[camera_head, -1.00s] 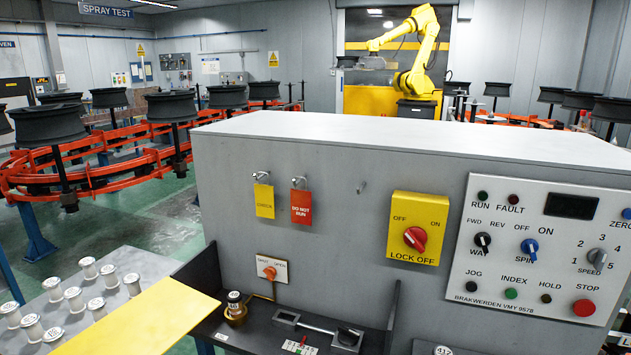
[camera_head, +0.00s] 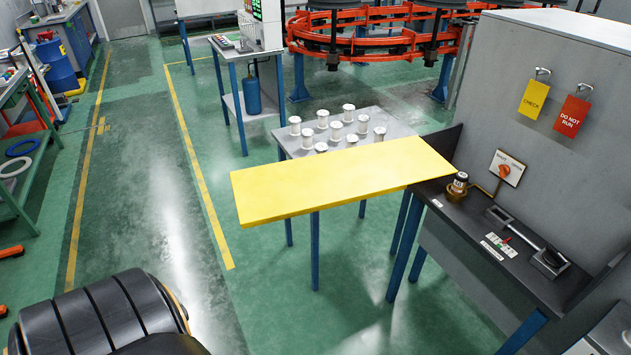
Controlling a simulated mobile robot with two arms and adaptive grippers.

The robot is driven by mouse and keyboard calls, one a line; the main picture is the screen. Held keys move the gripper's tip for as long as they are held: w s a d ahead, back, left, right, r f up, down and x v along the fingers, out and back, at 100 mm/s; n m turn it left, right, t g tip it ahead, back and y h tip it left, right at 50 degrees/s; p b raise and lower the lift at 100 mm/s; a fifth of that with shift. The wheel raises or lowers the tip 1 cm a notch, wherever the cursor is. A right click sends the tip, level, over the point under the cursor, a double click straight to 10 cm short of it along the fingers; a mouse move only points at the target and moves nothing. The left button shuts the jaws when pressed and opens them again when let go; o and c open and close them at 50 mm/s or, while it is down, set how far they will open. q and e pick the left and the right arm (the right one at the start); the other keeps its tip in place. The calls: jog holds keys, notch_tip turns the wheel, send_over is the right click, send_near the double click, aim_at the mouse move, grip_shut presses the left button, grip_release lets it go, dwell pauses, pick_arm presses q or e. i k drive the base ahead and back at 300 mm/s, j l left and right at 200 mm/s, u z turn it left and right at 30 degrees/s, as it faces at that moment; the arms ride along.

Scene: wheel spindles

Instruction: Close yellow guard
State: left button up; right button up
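The yellow guard (camera_head: 335,180) is a flat yellow panel in the middle of the head view. It sticks out to the left from the left edge of the dark bench (camera_head: 470,230), roughly level, over open floor. Its right end meets the bench near the brass-based small jar; the joint itself is not clear. A dark ribbed rounded part at the lower left looks like my own arm. Neither gripper's fingers show in this view.
A grey table (camera_head: 395,128) with several white-capped spools stands behind the guard. The grey cabinet (camera_head: 590,120) with an orange-red switch (camera_head: 505,171) rises at the right. Green floor left of the guard is clear.

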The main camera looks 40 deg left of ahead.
aim_at(283, 191)
jog(key=k+z, duration=0.35)
jog(key=k+l+z, duration=0.1)
jog(key=z, duration=0.25)
jog(key=k+l+z, duration=0.15)
jog(key=z, duration=0.25)
jog(key=j+z, duration=0.15)
jog(key=j, duration=0.4)
jog(key=k+j+z, duration=0.15)
jog(key=j, duration=0.35)
jog(key=j+z, duration=0.1)
jog(key=j, duration=0.45)
jog(key=k+j+z, duration=0.15)
jog(key=j, duration=0.35)
jog(key=k+j, duration=0.1)
jog(key=j, duration=0.4)
jog(key=k+j, duration=0.1)
jog(key=j, duration=0.35)
jog(key=k+j, duration=0.1)
jog(key=j, duration=0.85)
jog(key=k+j, duration=0.15)
jog(key=j, duration=0.35)
jog(key=k+j, duration=0.1)
jog(key=j, duration=0.35)
jog(key=k+j, duration=0.1)
jog(key=j, duration=0.4)
